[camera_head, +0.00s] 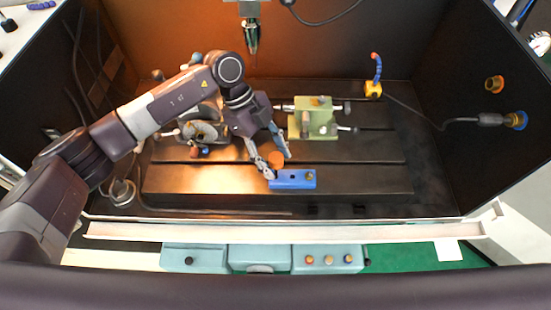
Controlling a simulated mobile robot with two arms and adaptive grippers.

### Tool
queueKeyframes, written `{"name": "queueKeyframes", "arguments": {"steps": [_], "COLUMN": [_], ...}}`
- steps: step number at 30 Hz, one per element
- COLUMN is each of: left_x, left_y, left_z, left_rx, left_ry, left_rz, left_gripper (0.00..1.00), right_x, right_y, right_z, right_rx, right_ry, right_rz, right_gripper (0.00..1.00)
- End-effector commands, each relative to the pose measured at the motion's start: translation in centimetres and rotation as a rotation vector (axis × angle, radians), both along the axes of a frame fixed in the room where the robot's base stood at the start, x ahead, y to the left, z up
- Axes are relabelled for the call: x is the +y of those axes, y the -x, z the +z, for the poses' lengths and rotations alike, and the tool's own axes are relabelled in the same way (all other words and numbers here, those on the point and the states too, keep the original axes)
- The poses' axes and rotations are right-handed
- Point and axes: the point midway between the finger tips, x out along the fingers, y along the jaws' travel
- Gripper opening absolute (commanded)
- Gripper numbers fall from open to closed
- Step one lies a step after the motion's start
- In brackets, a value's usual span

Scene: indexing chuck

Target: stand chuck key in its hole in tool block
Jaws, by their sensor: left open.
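The blue tool block (285,183) lies near the front edge of the dark slotted table, with a small brass-coloured spot near its right end. My left gripper (279,167) is open just behind the block's left end. One fingertip is close to the block's left end; I cannot tell whether it touches. An orange round piece (276,158) shows between the fingers and looks apart from at least one of them. I cannot tell whether it is part of the chuck key, and I cannot clearly make out the key or its hole. My right gripper is not in view.
The indexing chuck (204,131) stands left of my gripper, partly hidden by my arm. A green vise-like fixture (314,119) stands behind the block to the right. A spindle (251,38) hangs above. The table right of the block is clear. A pale ledge (300,231) runs along the front.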

Motion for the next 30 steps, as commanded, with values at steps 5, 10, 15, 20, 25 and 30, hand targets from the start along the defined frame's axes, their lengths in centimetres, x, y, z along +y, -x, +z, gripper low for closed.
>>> {"name": "queueKeyframes", "arguments": {"steps": [5,10,15,20,25,30], "left_x": [1.2,2.7,3.9,4.4,4.6,4.6], "left_y": [-1.0,-2.0,-2.7,-3.0,-3.1,-3.1], "left_z": [2.8,6.0,8.6,9.9,10.1,10.1], "left_rx": [-0.006,-0.005,-0.003,-0.002,0.0,0.0], "left_ry": [0.001,-0.001,0.0,0.0,0.0,0.0], "left_rz": [0.002,0.002,0.001,0.001,-0.001,0.0], "left_gripper": [0.46,0.46,0.46,0.46,0.46,0.46], "right_x": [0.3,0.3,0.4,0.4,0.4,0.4], "right_y": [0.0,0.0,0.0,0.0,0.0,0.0], "right_z": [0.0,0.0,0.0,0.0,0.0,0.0], "right_rx": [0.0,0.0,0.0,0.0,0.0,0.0], "right_ry": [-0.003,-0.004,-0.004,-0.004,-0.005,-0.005], "right_rz": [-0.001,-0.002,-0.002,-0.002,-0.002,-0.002], "right_gripper": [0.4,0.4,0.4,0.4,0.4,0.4]}}
